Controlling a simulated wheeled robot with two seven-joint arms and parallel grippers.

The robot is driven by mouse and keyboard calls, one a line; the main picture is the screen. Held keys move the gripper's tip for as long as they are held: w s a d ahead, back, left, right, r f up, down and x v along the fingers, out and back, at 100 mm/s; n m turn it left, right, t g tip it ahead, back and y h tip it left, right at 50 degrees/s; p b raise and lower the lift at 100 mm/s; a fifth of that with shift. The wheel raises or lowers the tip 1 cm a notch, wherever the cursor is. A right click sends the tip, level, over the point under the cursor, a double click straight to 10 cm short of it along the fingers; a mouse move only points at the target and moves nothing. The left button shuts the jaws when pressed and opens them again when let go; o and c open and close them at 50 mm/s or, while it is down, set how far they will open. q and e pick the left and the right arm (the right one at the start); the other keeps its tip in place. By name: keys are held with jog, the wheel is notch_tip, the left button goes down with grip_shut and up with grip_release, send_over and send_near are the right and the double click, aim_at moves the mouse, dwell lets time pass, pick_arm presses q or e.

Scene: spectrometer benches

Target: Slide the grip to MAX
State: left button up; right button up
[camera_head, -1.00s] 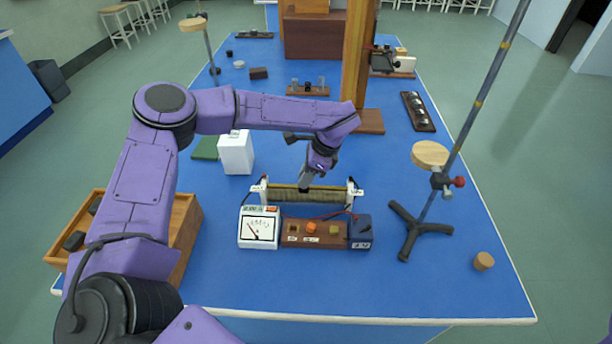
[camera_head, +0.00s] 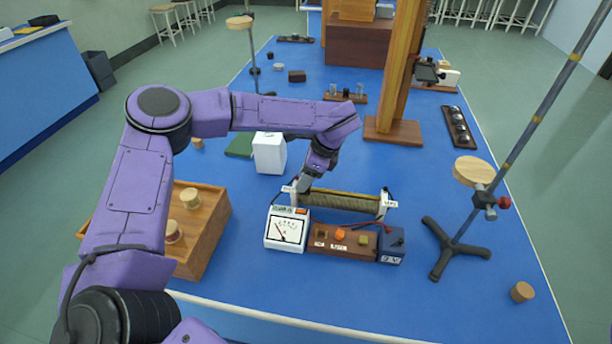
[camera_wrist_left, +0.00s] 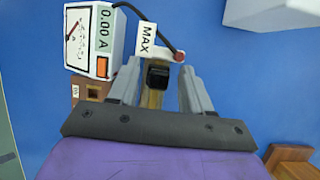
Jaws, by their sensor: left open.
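The rheostat (camera_head: 340,201) is a long wound coil between two white end supports on the blue bench. Its small black grip (camera_wrist_left: 158,75) shows in the left wrist view, close to the white MAX label (camera_wrist_left: 145,38) at the coil's left end. My left gripper (camera_head: 303,186) is over that left end. In the left wrist view its grey fingers (camera_wrist_left: 160,88) stand apart, one on each side of the grip; I cannot tell whether they touch it. In the head view the gripper hides the grip. My right gripper is not in view.
A white meter (camera_head: 287,229) reads 0.00 A in the wrist view. A wooden switch board (camera_head: 342,240) and a dark blue battery box (camera_head: 392,246) stand in front of the coil. A white box (camera_head: 269,153) is behind, a tripod stand (camera_head: 452,246) at right, a wooden tray (camera_head: 212,236) at left.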

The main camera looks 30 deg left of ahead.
pick_arm(q)
jog(key=shift+d, duration=0.1)
jog(key=shift+w+d+r, duration=0.15)
jog(key=shift+r, duration=0.15)
jog(key=b+v, duration=0.2)
jog(key=v, duration=0.7)
jog(key=shift+r, duration=0.4)
